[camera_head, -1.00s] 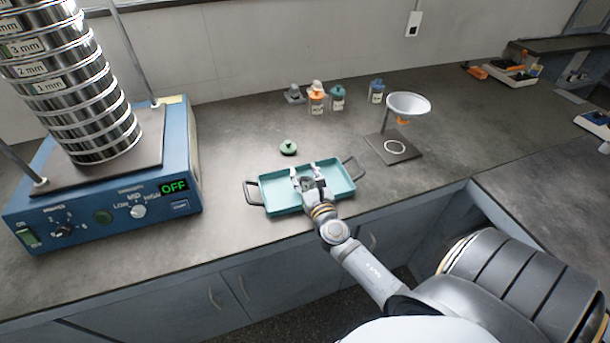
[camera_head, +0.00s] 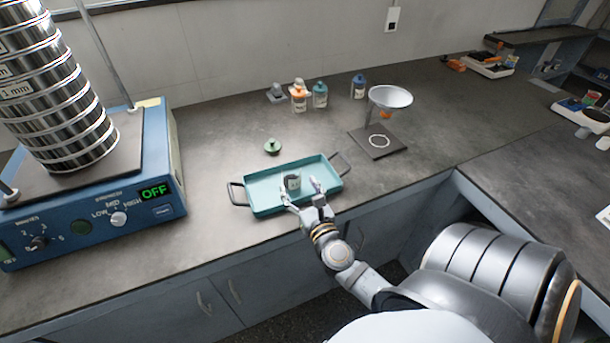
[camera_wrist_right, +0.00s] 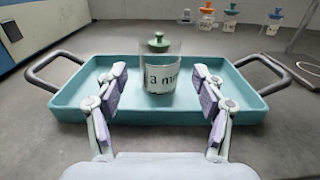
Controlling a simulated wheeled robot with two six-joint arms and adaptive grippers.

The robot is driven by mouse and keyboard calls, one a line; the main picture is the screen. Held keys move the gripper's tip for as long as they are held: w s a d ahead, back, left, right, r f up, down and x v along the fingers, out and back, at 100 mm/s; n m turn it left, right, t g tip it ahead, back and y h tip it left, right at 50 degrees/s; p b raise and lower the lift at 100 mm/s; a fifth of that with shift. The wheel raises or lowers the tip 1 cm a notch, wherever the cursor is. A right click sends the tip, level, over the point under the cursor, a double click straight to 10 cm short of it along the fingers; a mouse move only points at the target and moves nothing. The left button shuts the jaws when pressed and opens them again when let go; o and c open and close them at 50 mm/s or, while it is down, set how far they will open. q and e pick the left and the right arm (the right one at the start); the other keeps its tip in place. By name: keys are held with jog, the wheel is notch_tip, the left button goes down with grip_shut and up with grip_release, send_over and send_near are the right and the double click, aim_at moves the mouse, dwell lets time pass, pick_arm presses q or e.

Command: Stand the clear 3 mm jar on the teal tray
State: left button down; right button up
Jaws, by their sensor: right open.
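The clear jar (camera_wrist_right: 160,75) labelled "3 m…" stands upright on the teal tray (camera_wrist_right: 70,101) in the right wrist view. In the head view the jar (camera_head: 292,183) looks small and dark, on the floor of the tray (camera_head: 262,207). My right gripper (camera_head: 300,194) is open at the tray's near side. In the right wrist view the gripper's fingers (camera_wrist_right: 160,90) are spread apart, one on each side of the jar, with gaps between. The green lid (camera_head: 272,147) lies on the bench behind the tray; in the wrist view it shows behind the jar's top. My left gripper is not in view.
The blue sieve shaker (camera_head: 150,160) with its sieve stack stands at left, display reading OFF. Several small jars (camera_head: 320,95) stand at the back. A funnel on a stand (camera_head: 390,98) is behind the tray's right side.

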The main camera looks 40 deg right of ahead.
jog(key=b+v, duration=0.1)
jog(key=v, duration=0.3)
jog(key=shift+s+a+f, duration=0.1)
jog(key=shift+s+f, duration=0.05)
jog(key=shift+s, duration=0.25)
